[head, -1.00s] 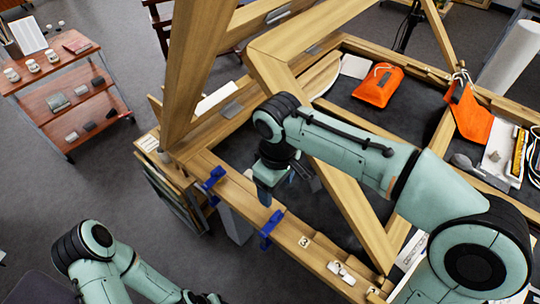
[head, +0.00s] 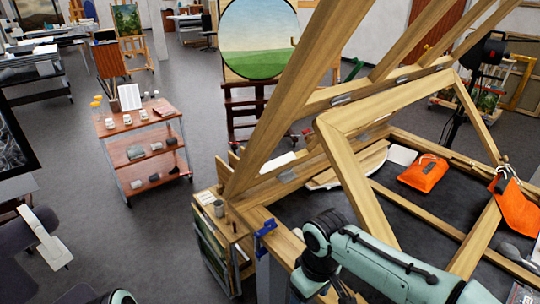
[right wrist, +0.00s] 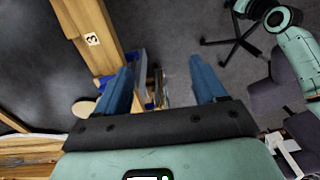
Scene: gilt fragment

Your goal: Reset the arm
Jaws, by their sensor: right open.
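My right arm (head: 385,265) reaches in from the lower right of the head view, over the near side of a wooden frame (head: 375,190). Its gripper is cut off by the bottom edge there. In the right wrist view my right gripper (right wrist: 164,85) shows two blue fingers spread wide with nothing held between them. A wooden beam (right wrist: 85,35) marked "3" lies to the left of the fingers, and the floor shows beyond. Only a bit of my left arm (head: 118,297) shows at the bottom of the head view. My left gripper is not in view.
A blue clamp (head: 264,236) sits on the frame's near beam. Orange pouches (head: 423,174) lie on and hang from the frame. A red-brown shelf cart (head: 140,150) stands left on open grey floor. A round landscape painting (head: 260,40) stands behind.

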